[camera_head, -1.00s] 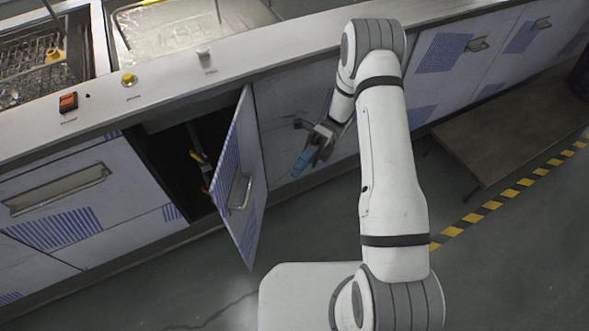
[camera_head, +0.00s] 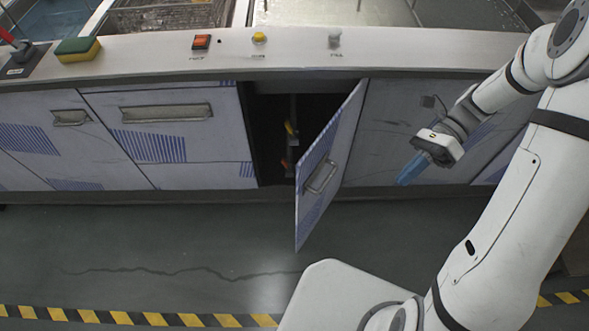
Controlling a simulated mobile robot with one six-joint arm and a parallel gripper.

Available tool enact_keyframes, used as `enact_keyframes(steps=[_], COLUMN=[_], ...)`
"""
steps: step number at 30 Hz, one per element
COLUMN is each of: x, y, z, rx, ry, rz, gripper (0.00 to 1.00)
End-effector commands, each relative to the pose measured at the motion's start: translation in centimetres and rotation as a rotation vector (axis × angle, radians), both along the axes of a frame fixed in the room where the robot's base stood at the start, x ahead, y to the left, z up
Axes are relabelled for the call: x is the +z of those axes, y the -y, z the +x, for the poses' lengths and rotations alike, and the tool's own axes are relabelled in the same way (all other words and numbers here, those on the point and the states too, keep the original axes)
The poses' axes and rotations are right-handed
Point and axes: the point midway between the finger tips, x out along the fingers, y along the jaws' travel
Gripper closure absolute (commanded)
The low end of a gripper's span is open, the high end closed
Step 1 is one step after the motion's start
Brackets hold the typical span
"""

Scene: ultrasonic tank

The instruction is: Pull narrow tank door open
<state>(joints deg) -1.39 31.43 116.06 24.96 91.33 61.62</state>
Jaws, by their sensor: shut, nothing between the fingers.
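The narrow tank door (camera_head: 335,160) stands swung outward, hinged on its right side, with a metal handle (camera_head: 321,176) on its outer face. Behind it the dark cabinet opening (camera_head: 268,135) shows, with a yellow and red item (camera_head: 288,140) inside. My gripper (camera_head: 412,168) is to the right of the door, apart from it, its blue fingers closed together and pointing down and left. Nothing shows between the fingers.
A wide drawer front (camera_head: 175,150) with a long handle is left of the opening. On the counter (camera_head: 370,55) are an orange-red switch (camera_head: 201,42), a yellow knob (camera_head: 259,38) and a sponge (camera_head: 77,49). The floor (camera_head: 180,240) in front is clear.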

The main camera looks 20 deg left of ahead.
Motion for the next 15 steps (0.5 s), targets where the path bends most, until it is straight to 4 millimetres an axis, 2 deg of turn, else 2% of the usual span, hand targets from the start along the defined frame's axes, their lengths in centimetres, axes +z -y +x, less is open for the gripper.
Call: enact_keyframes(steps=[1,9,15], x=[1.0,4.4,6.0], y=[0.5,3.7,5.3], z=[-0.5,-2.9,-3.9], rx=[0.038,0.338,0.571], ry=[0.095,0.574,0.817], rz=[0.019,0.112,0.148], gripper=[1.00,1.00,1.00])
